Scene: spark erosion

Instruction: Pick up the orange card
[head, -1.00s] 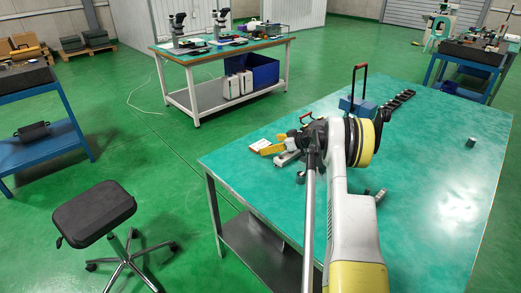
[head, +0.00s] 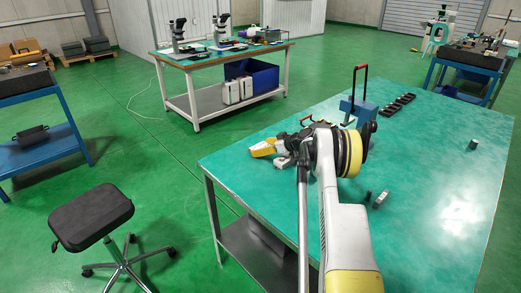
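My gripper (head: 279,149) is low over the left edge of the green-topped table (head: 440,180), at the end of my white and yellow arm. A flat yellow-orange piece (head: 262,149) shows at its tip; I cannot tell whether this is the orange card or part of the gripper. No other orange card can be made out. The fingers are too small and too covered by my arm to show whether they are open or shut.
On the table, a blue block with a tall red-topped handle (head: 360,95) and a row of black pieces (head: 398,104) stand behind my arm. Small grey parts (head: 380,198) lie to its right. A black stool (head: 92,217) stands on the floor at left. The table's right side is mostly clear.

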